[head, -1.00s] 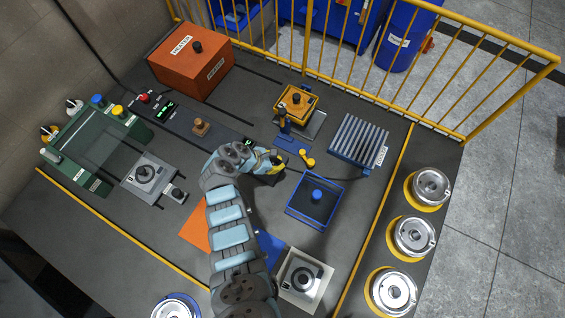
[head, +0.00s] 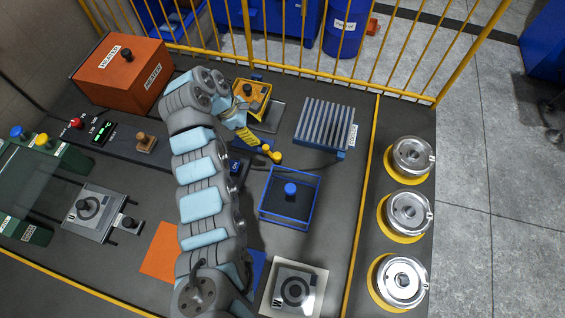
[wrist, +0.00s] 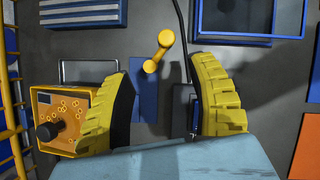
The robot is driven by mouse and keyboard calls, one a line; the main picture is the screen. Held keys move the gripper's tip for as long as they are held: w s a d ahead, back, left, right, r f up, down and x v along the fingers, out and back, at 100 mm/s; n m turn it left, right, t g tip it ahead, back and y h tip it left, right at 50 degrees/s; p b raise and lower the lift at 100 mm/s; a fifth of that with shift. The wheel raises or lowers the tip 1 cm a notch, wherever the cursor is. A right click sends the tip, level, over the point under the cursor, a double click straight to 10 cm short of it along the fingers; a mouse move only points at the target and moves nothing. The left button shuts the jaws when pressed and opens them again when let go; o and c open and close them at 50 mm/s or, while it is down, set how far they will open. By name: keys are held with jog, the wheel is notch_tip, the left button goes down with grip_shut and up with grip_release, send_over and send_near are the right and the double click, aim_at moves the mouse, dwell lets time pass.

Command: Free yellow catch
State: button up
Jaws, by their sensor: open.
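A short yellow catch with rounded ends (wrist: 158,53) lies ahead of my gripper (wrist: 165,88) in the wrist view, beside a blue plate (wrist: 143,97). The catch also shows in the head view (head: 276,156), just right of my gripper (head: 243,128). My yellow ribbed fingers are spread apart, with nothing held between them. The catch appears beyond the fingertips and apart from them. A yellow-orange box with a black knob (wrist: 72,105) is left of the left finger; it also shows in the head view (head: 252,94), partly behind my gripper.
A dark upright part (wrist: 184,108) stands close to the right finger. An orange heater (head: 125,70) and yellow railing (head: 300,70) are at the back.

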aim_at(277, 155)
jog(key=shift+m+g+y, duration=0.3)
jog(key=shift+m+y, duration=0.1)
jog(key=shift+y, duration=0.1)
jog(key=b+x, duration=0.3)
jog(key=x, duration=1.3)
jog(key=shift+d+b, duration=0.25)
jog(key=shift+b, duration=0.15)
grip_shut()
